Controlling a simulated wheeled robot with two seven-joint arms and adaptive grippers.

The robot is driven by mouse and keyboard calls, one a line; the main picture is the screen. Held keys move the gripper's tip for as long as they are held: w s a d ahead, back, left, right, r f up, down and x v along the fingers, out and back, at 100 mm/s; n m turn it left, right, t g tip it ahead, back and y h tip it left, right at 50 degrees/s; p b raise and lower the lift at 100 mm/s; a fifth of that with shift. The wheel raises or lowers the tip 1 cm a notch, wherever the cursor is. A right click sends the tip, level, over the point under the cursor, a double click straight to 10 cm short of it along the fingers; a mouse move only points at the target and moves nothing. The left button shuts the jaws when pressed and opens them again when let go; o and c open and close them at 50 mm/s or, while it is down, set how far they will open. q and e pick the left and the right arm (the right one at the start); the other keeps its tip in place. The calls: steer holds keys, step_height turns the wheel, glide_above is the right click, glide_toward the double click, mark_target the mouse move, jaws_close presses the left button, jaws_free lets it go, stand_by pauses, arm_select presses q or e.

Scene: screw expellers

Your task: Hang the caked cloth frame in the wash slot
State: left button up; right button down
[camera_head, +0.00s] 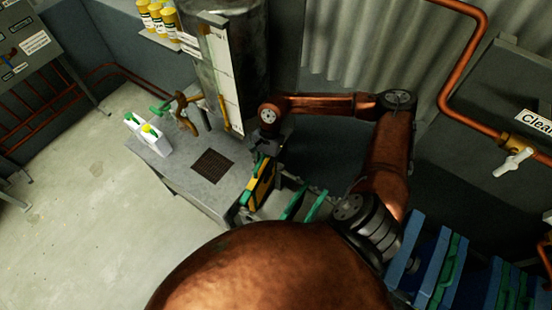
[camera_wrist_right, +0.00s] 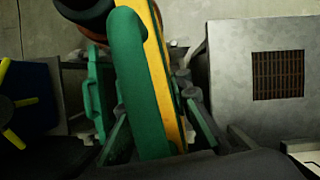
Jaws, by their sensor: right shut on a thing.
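A yellow frame with dark faces and green parts (camera_head: 262,186) is in my right gripper (camera_head: 268,152), by the right end of the grey bench. The gripper is shut on it. In the right wrist view the frame shows as a yellow strip (camera_wrist_right: 163,75) beside a thick green bar (camera_wrist_right: 140,80), tilted slightly, between dark fingers. Green rails (camera_head: 303,202) stand just right of the frame in the head view; I cannot tell whether the frame touches them. No wash slot label is readable. My left gripper is not in view.
The grey bench (camera_head: 185,188) has a dark grate (camera_head: 213,166) and white bottles (camera_head: 151,138) with green and yellow tops. A metal tank (camera_head: 238,55) stands behind. Blue panels (camera_head: 432,265) are at lower right, below a "Clean" sign (camera_head: 534,121). Open floor lies left.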

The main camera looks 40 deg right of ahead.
steer(key=s+d+r+m+p, duration=0.1)
steer(key=d+r+m+p, duration=0.1)
steer(key=d, duration=0.2)
arm_select(q)
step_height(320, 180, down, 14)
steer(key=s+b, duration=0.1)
steer(key=b, duration=1.6)
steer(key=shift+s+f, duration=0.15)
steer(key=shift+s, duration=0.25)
arm_select(e)
step_height(320, 180, down, 27)
steer(key=shift+s+d+t, duration=0.15)
steer(key=shift+t, duration=0.25)
steer(key=c, duration=1.7)
jaws_free()
